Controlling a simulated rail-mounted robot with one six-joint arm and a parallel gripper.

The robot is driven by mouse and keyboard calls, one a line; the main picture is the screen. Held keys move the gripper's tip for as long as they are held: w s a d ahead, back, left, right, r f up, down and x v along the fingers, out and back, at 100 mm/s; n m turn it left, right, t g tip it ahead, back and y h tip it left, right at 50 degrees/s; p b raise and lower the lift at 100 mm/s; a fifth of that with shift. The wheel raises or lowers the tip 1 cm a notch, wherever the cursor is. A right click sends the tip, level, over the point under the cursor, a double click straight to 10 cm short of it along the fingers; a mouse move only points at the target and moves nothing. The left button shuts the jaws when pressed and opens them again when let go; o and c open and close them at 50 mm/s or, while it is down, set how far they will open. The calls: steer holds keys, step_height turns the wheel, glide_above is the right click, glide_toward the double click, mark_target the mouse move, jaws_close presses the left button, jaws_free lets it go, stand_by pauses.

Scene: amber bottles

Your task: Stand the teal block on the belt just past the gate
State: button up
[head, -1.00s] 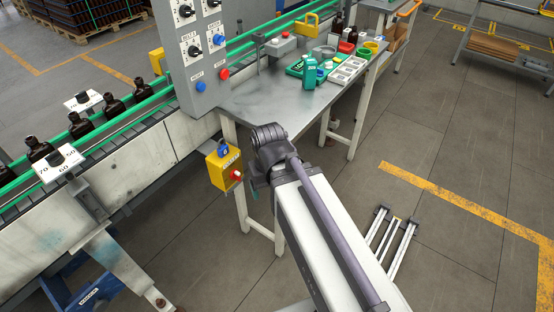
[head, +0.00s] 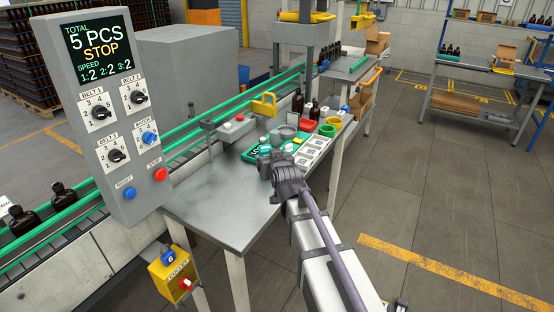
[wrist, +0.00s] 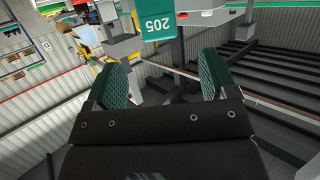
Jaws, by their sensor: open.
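The teal block, numbered 205, shows upside down at the top of the wrist view (wrist: 162,18), beyond the fingers and apart from them. In the head view the teal block (head: 264,146) is small and partly hidden by my wrist, at the green tray on the metal table. My gripper (wrist: 166,78) is open, with nothing between its green pads. In the head view my arm end covers most of it. The belt (head: 85,208) with green rails runs behind the table. A yellow arch (head: 263,104) stands by it; I cannot tell whether that is the gate.
A control panel (head: 105,110) reading STOP stands at the left, in front of the belt. Dark bottles (head: 22,220) stand on the belt. The table (head: 200,200) is bare at its left; a white tray (head: 313,150), a red bin (head: 307,125) and bottles crowd its far end.

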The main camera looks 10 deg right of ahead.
mark_target(267, 152)
steer(key=b+x, duration=0.1)
steer(key=x, duration=0.4)
steer(key=shift+f, duration=0.15)
steer(key=b+x, duration=0.1)
steer(key=x, duration=0.4)
steer(key=shift+w, duration=0.15)
steer(key=shift+r, duration=0.2)
steer(key=shift+c, duration=0.2)
steer(key=c, duration=1)
